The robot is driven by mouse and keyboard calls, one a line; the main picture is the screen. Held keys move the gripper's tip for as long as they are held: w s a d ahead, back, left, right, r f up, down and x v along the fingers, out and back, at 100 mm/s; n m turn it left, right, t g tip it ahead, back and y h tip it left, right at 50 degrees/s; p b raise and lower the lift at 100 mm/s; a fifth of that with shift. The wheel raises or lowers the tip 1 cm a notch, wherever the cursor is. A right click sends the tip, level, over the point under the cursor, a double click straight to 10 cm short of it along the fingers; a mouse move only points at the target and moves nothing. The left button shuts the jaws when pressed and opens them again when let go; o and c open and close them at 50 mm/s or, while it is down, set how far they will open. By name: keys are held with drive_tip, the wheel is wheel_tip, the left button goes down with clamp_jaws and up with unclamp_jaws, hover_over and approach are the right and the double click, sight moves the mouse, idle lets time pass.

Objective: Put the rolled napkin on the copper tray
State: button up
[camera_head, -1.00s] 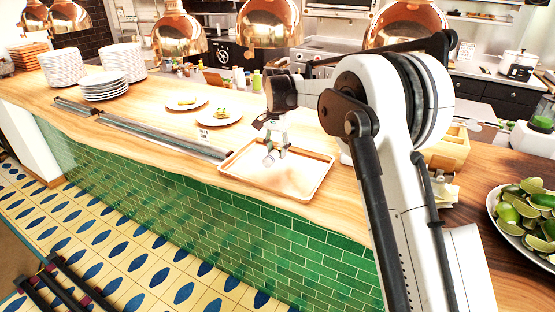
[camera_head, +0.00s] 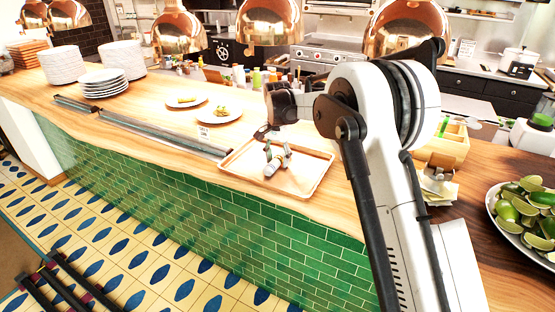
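The copper tray (camera_head: 310,186) is a shallow, light copper-coloured rectangle with a raised rim, near the front edge of the wooden counter. The rolled napkin (camera_head: 272,167), a small pale grey roll, shows over the tray's inner floor, left of its middle. It looks low, at or very near the floor; contact is too small to make out. My gripper (camera_head: 277,151) is over the tray at the napkin, with its fingertips around or beside the roll's upper end. Whether the fingers still press on it cannot be made out.
Two plates with food (camera_head: 222,114) (camera_head: 186,101) stand behind and left of the tray. A metal rail (camera_head: 165,131) runs along the counter to the tray's left. Plate stacks (camera_head: 104,84) stand farther left. A wooden box (camera_head: 443,150) and a bowl of limes (camera_head: 522,212) are at right.

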sight(278, 157)
drive_tip(key=shift+o, duration=0.2)
drive_tip(key=shift+r, duration=0.15)
wheel_tip(278, 157, up, 12)
drive_tip(key=shift+b, duration=0.3)
drive_tip(key=shift+s+r, duration=0.1)
drive_tip(key=shift+r, duration=0.1)
drive_tip(key=s+d+r+n+t, duration=0.1)
drive_tip(key=s+d+r+t, duration=0.1)
drive_tip(key=s+d+r, duration=0.6)
drive_tip(key=s+d+r+n+t, duration=0.1)
drive_tip(key=s+d+r, duration=0.35)
drive_tip(key=s, duration=0.75)
drive_tip(key=s+d+f+n+t, duration=0.1)
drive_tip(key=s+d+f, duration=0.2)
drive_tip(key=s, duration=0.5)
drive_tip(key=s+d+f+n+t, duration=0.1)
drive_tip(key=s+d+f, duration=0.2)
drive_tip(key=s+f, duration=0.2)
drive_tip(key=s+d+f+n+t, duration=0.1)
drive_tip(key=s+d+f+t, duration=0.1)
drive_tip(key=s, duration=0.9)
wheel_tip(278, 157, down, 2)
drive_tip(key=shift+s+d, duration=0.4)
drive_tip(key=shift+d, duration=0.4)
